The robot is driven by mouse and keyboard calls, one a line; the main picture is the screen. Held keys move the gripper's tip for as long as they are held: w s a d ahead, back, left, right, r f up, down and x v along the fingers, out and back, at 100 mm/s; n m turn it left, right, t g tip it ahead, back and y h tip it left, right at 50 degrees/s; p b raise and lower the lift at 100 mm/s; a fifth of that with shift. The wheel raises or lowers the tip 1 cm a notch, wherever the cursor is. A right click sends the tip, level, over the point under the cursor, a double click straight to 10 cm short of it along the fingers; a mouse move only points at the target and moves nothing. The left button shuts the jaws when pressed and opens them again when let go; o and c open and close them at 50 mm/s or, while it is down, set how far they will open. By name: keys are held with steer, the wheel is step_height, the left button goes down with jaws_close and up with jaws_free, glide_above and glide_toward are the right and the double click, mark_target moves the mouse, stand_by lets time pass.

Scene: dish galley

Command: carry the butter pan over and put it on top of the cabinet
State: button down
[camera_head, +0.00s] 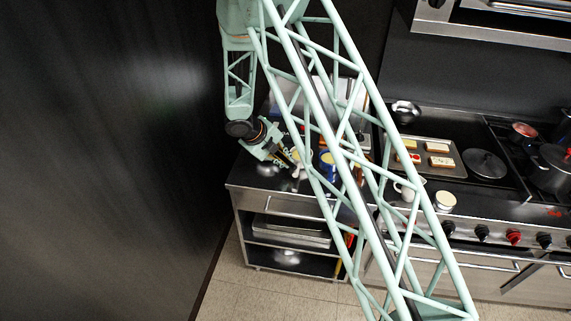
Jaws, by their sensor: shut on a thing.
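My gripper (294,165) is over the left part of the cabinet (274,204), pointing down and to the right. The cabinet has a dark top, a steel front and open shelves. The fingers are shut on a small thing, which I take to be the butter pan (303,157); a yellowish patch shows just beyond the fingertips. The pan's outline and handle are mostly hidden by the gripper and my arm's lattice. I cannot tell whether it touches the cabinet top.
A blue mug (327,166) stands just right of the gripper. Further right are a tray of bread slices (437,148), a pale mug (405,191), a cream-topped jar (445,200) and the stove with a dark pot (550,168). The cabinet top's front-left corner is bare.

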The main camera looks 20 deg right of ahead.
steer(key=shift+f, duration=0.7)
steer(key=c, duration=2.7)
jaws_free()
steer(key=shift+r, duration=0.1)
steer(key=shift+v, duration=5.9)
steer(key=shift+a, duration=0.1)
